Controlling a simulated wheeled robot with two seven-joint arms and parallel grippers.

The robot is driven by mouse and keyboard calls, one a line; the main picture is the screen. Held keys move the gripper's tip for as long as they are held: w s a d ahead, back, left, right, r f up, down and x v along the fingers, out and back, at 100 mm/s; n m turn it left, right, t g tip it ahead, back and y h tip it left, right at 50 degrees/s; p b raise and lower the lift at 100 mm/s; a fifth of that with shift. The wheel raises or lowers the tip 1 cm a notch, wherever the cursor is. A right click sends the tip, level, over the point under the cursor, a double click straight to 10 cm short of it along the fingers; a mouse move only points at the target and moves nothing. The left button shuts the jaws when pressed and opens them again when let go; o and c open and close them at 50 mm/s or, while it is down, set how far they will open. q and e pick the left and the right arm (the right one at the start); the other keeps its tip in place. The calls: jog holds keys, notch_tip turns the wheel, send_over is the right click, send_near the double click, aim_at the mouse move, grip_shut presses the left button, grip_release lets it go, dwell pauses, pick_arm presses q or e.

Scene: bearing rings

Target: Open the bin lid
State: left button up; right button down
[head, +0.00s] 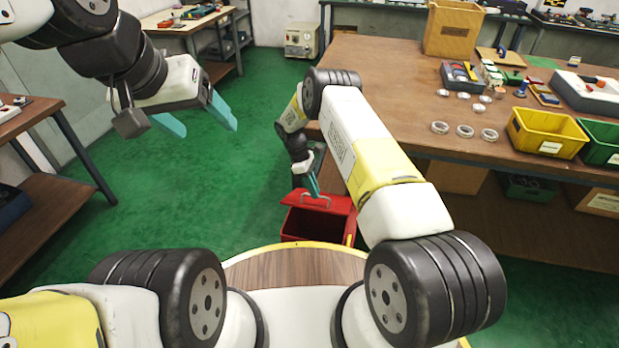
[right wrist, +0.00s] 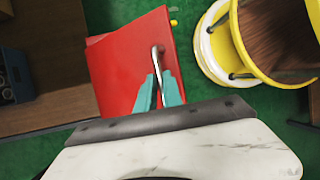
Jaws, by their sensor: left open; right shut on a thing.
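The red bin (head: 290,238) stands on the floor in front of my base, beside the workbench. Its red lid (head: 340,203) looks partly raised, with a dark space under its near edge. My right gripper (head: 313,188) is shut on the metal lid handle (right wrist: 157,62); the right wrist view shows the handle between the teal fingers, over the red lid (right wrist: 118,68). My left gripper (head: 203,122) is open and empty, raised over the green floor at the left, far from the bin.
The workbench (head: 375,75) at the right holds several metal rings (head: 465,131), a yellow bin (head: 547,134) and a green bin (head: 603,140). My round base is close to the red bin. Green floor (head: 210,190) at the left is clear.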

jog(key=shift+w+d+r, duration=0.2)
jog(key=shift+w, duration=0.2)
jog(key=shift+w+d+r, duration=0.15)
jog(key=shift+w+d, duration=0.05)
jog(key=shift+w, duration=0.2)
jog(key=c, duration=1.5)
grip_release()
jog(key=shift+f, duration=0.1)
jog(key=shift+a, duration=0.1)
jog(key=v, duration=0.8)
jog(key=shift+s, duration=0.1)
